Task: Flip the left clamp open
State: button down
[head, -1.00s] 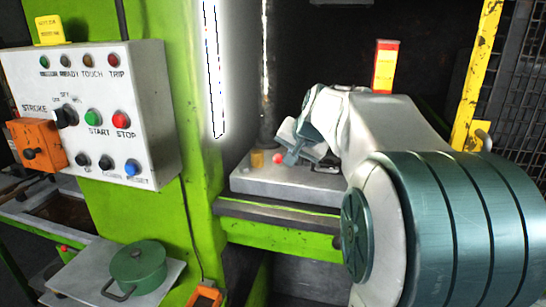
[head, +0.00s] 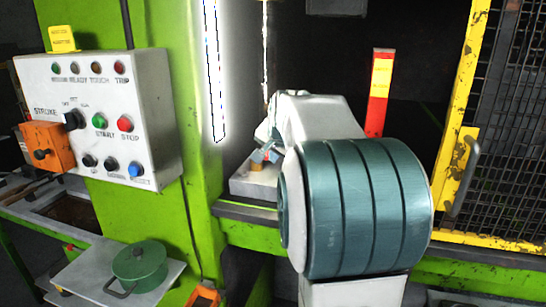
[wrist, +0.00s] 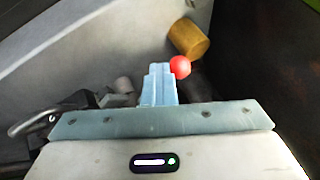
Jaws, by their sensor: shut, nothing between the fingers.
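In the wrist view my gripper (wrist: 160,72) is shut, its two blue-grey fingers together. A red ball knob (wrist: 180,67) is just right of the fingertips, touching or very close; I cannot tell which. It looks like the end of a clamp handle, but the clamp's body is hidden behind my gripper. A brass-coloured cylinder (wrist: 188,38) stands just beyond the knob, and also shows in the head view (head: 256,163). The head view shows the grey press bed plate (head: 245,184) mostly covered by my arm, so the fingertips and clamp are not clear there.
A bent metal handle (wrist: 35,122) lies left of my gripper. The green press column (head: 185,130) and white control panel (head: 95,105) stand left in the head view. A red and yellow post (head: 378,95) and a yellow-framed mesh gate (head: 465,130) are right.

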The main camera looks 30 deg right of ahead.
jog(key=shift+w+a+r, duration=0.15)
jog(key=shift+w+r, duration=0.05)
jog(key=shift+r, duration=0.45)
jog(key=s+a+r+p, duration=0.4)
jog(key=a+r, duration=0.1)
jog(key=r, duration=0.1)
jog(key=shift+r, duration=0.25)
dwell(0.4)
